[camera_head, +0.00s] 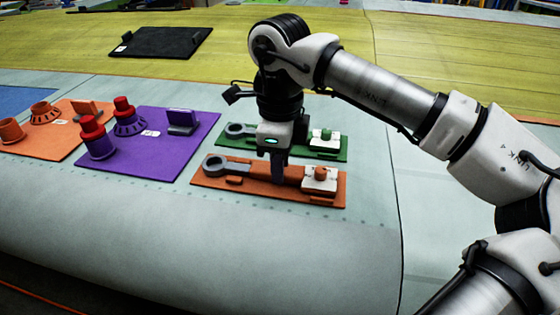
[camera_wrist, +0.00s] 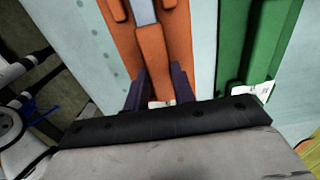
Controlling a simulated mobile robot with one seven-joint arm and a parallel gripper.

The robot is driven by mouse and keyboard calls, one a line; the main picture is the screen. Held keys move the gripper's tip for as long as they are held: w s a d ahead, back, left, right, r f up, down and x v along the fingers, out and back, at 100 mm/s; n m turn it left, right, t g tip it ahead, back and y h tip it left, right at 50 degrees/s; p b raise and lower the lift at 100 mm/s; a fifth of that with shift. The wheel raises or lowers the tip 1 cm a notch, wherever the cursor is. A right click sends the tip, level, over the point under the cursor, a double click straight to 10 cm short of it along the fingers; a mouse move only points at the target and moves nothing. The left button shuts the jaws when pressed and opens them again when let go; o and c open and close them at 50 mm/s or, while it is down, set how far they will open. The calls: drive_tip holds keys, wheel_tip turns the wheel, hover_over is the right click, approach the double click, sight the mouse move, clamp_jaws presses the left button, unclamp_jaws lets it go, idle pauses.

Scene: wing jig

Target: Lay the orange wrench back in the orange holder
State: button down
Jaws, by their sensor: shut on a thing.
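The orange wrench has a grey ring head (camera_head: 216,164) and an orange handle (camera_head: 259,172). It lies lengthwise over the orange holder (camera_head: 325,199), a flat orange board with small raised blocks. I cannot tell whether it rests fully on the board or sits slightly above. My gripper (camera_head: 279,178) points down and is shut on the handle. In the wrist view, the dark fingers of my gripper (camera_wrist: 160,82) stand either side of the orange handle (camera_wrist: 152,52), roughly in line with the holder (camera_wrist: 121,32). The fingertips partly hide the handle.
A green holder (camera_head: 316,153) with a similar grey-headed tool lies just behind. A white block with an orange knob (camera_head: 320,178) sits at the holder's right end. A purple board (camera_head: 190,147) and another orange board (camera_head: 55,150) stand left. The pale surface in front is clear.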

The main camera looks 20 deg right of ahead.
drive_tip(key=c, duration=1.1)
unclamp_jaws()
wheel_tip(320, 180, up, 14)
drive_tip(key=p, duration=0.8)
